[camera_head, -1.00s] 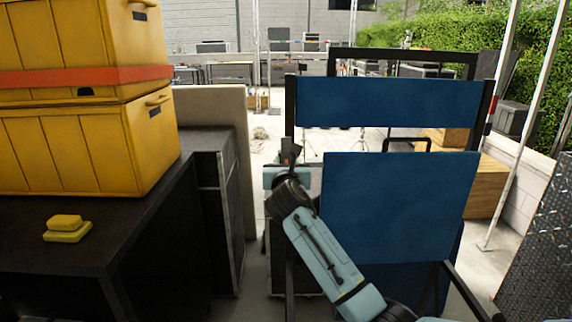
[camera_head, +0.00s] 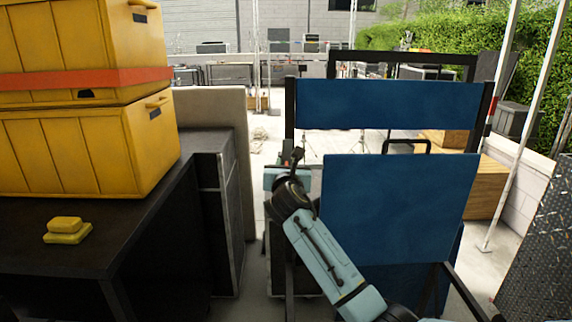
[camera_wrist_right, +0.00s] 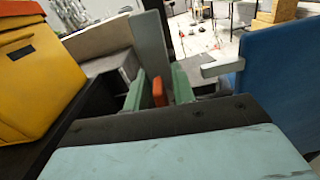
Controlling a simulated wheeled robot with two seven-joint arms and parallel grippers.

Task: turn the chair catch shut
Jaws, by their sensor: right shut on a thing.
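The blue folding chair (camera_head: 396,200) stands in front of me, with its back panel upright and a dark frame. My right gripper (camera_head: 292,165) is at the chair's left side post, with its arm reaching up from below. In the right wrist view the gripper (camera_wrist_right: 158,92) has its two green fingers around a small orange-red piece (camera_wrist_right: 158,93), which appears to be the chair catch. The chair's blue cloth (camera_wrist_right: 283,75) is at the right of that view. The catch is hidden behind my wrist in the head view. My left gripper is not in view.
Strapped yellow crates (camera_head: 75,150) stand on a dark table (camera_head: 110,235) at the left, with a small yellow block (camera_head: 66,231) near them. A dark case (camera_head: 222,220) stands between table and chair. Wooden boxes (camera_head: 488,187) lie behind the chair at right.

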